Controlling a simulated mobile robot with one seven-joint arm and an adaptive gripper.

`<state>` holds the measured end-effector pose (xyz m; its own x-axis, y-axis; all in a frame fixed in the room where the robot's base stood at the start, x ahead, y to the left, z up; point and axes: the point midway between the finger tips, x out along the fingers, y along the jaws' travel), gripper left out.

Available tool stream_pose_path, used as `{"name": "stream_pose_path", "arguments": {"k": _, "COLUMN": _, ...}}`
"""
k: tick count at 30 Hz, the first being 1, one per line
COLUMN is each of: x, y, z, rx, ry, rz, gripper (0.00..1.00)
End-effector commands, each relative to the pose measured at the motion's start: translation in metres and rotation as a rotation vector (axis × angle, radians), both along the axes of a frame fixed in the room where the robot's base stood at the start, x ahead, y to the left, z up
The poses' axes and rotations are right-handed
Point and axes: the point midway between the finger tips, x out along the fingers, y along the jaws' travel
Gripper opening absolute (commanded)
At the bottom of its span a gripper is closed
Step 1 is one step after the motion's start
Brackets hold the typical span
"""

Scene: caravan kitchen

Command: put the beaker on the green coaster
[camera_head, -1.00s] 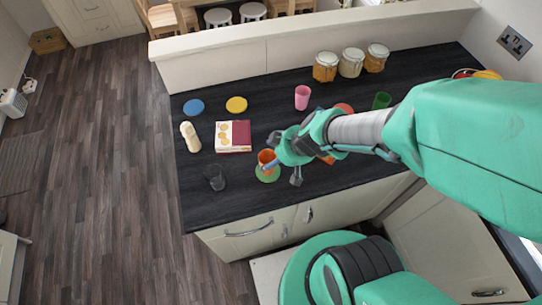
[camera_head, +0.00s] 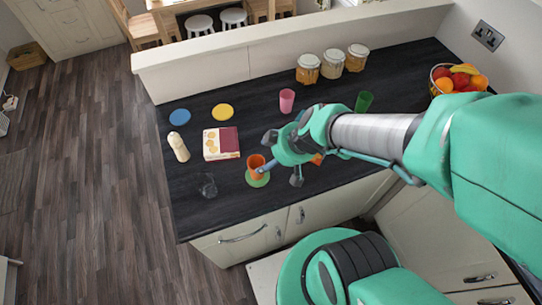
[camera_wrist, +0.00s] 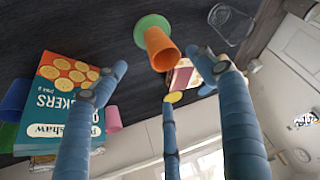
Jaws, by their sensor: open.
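An orange beaker (camera_head: 256,163) stands on the green coaster (camera_head: 258,181) near the counter's front edge. In the wrist view the orange beaker (camera_wrist: 162,50) has its base on the green coaster (camera_wrist: 150,24), with its open rim towards me. My gripper (camera_head: 277,160) is just right of the beaker in the head view. In the wrist view my gripper (camera_wrist: 162,76) has its blue fingers spread wide, with nothing held. The beaker shows between the outer fingers, beyond their tips. Whether any finger touches it I cannot tell.
A clear glass (camera_head: 207,186) stands left of the coaster. A cream-and-red box (camera_head: 221,143) lies behind it. A crackers box (camera_wrist: 62,95) and a blue beaker (camera_wrist: 15,98) are left in the wrist view. A pink beaker (camera_head: 287,100) and jars (camera_head: 332,64) stand farther back.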

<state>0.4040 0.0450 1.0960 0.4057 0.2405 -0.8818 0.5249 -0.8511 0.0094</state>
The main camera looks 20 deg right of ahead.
Motion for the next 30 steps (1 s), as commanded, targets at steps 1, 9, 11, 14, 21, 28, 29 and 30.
{"name": "stream_pose_path", "arguments": {"k": 1, "x": 0.0, "y": 0.0, "z": 0.0, "rx": 0.0, "ry": 0.0, "rz": 0.0, "gripper": 0.71}}
{"name": "stream_pose_path", "arguments": {"k": 9, "x": 0.001, "y": 0.001, "z": 0.007, "rx": 0.005, "ry": -0.001, "rz": -0.005, "gripper": 0.71}}
{"name": "stream_pose_path", "arguments": {"k": 11, "x": 0.001, "y": 0.002, "z": 0.014, "rx": 0.009, "ry": -0.003, "rz": -0.01, "gripper": 0.71}}
{"name": "stream_pose_path", "arguments": {"k": 14, "x": 0.001, "y": 0.005, "z": 0.034, "rx": 0.022, "ry": -0.002, "rz": -0.028, "gripper": 0.71}}
{"name": "stream_pose_path", "arguments": {"k": 21, "x": -0.011, "y": 0.007, "z": 0.108, "rx": 0.049, "ry": 0.015, "rz": -0.123, "gripper": 0.71}}
{"name": "stream_pose_path", "arguments": {"k": 28, "x": -0.039, "y": -0.009, "z": 0.184, "rx": 0.036, "ry": 0.028, "rz": -0.295, "gripper": 0.71}}
{"name": "stream_pose_path", "arguments": {"k": 29, "x": -0.043, "y": -0.013, "z": 0.193, "rx": 0.032, "ry": 0.027, "rz": -0.321, "gripper": 0.71}}
{"name": "stream_pose_path", "arguments": {"k": 30, "x": -0.048, "y": -0.017, "z": 0.204, "rx": 0.028, "ry": 0.025, "rz": -0.356, "gripper": 0.71}}
